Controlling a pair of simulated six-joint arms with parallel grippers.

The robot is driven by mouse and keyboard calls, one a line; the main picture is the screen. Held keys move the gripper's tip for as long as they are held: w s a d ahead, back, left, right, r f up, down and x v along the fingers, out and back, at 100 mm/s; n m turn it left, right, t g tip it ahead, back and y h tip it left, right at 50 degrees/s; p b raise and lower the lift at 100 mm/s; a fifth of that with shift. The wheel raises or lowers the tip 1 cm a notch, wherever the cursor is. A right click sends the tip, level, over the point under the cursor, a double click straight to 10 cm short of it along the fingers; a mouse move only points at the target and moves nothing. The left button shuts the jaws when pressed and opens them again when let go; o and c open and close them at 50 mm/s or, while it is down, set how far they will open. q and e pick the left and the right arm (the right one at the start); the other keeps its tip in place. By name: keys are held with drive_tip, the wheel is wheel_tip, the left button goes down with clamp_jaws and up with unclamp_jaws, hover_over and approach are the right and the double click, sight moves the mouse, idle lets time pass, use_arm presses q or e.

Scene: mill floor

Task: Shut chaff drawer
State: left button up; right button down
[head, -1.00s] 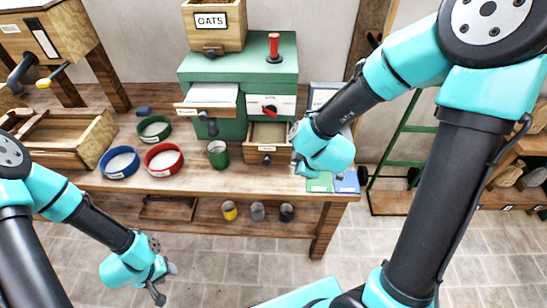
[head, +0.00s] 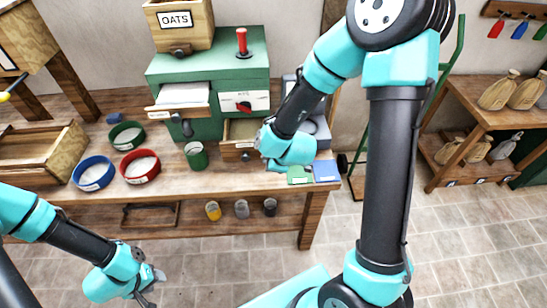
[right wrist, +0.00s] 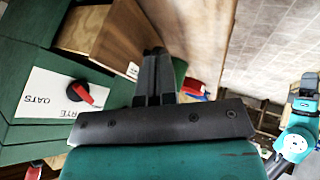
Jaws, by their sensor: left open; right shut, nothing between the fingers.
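The chaff drawer (head: 232,149) is a wooden drawer low on the right of the green mill (head: 215,75), and it stands partly pulled out. Its label is too small to read in the head view. In the right wrist view its wooden side and front (right wrist: 122,40) show beside the green housing. My right gripper (right wrist: 158,62) is shut and empty, with its fingertips close in front of the drawer front; I cannot tell whether they touch. My left gripper (head: 152,288) is open and empty, low before the bench.
A red-knobbed dial panel (head: 243,103) sits above the drawer, with an oats hopper (head: 180,22) on top. Blue (head: 93,173), red (head: 140,166) and green (head: 126,135) bowls and a green cup (head: 196,155) stand left on the bench. Cards (head: 326,171) lie to the right.

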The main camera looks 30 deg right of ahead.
drive_tip(key=x, duration=0.4)
drive_tip(key=shift+w+a+f, duration=0.1)
drive_tip(key=shift+f, duration=0.05)
drive_tip(key=shift+w+d, duration=0.3)
drive_tip(key=shift+w, duration=0.25)
drive_tip(key=shift+w+d, duration=0.25)
drive_tip(key=shift+w, duration=0.35)
drive_tip(key=shift+w+d, duration=0.25)
drive_tip(key=shift+w, duration=0.45)
